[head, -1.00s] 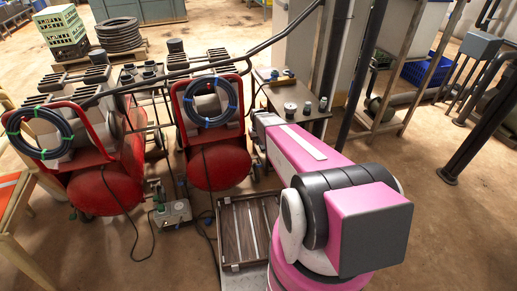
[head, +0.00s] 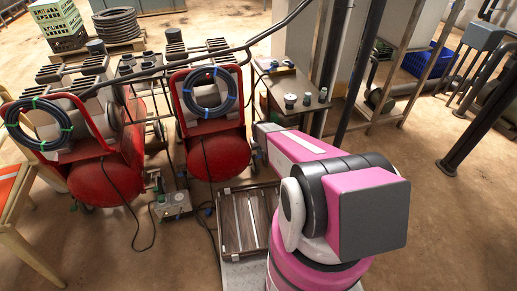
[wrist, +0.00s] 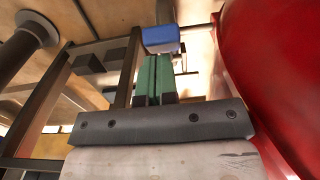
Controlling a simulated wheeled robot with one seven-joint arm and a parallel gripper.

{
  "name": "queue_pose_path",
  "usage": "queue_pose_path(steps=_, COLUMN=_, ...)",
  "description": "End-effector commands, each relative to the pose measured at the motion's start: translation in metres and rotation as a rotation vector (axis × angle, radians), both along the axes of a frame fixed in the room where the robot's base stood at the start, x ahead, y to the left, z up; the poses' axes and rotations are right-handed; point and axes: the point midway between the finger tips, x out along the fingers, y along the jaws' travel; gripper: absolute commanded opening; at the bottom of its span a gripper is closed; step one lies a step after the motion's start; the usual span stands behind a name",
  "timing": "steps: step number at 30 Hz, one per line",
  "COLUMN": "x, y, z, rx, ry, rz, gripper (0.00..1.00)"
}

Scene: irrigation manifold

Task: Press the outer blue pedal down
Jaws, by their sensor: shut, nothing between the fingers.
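In the wrist view a smooth blue block (wrist: 161,39), which looks like the blue pedal, shows just beyond my fingertips. My gripper (wrist: 155,58) has two green fingers set side by side, shut with nothing between them. The fingertips point at the blue block and overlap its lower edge in the picture; I cannot tell whether they touch it.
A large red tank (wrist: 280,70) is close along the wrist view's right side. The head view shows two red compressors with hose coils (head: 215,155) (head: 105,180), a slatted tray (head: 231,226), a small floor unit (head: 173,205) with cables, and a bench (head: 300,85). Floor is open at right.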

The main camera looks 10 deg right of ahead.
Motion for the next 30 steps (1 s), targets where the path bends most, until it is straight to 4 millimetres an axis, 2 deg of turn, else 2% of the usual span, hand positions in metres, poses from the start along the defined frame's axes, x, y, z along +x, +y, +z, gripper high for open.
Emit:
queue_pose_path(steps=13, x=-0.003, y=0.000, z=-0.001, rx=0.004, ry=-0.031, rz=0.000, gripper=0.00)
queue_pose_path(steps=27, x=-0.021, y=-0.002, z=-0.020, rx=0.034, ry=-0.281, rz=0.000, gripper=0.00)
queue_pose_path(steps=30, x=-0.023, y=-0.003, z=-0.025, rx=0.033, ry=-0.280, rz=0.000, gripper=0.00)
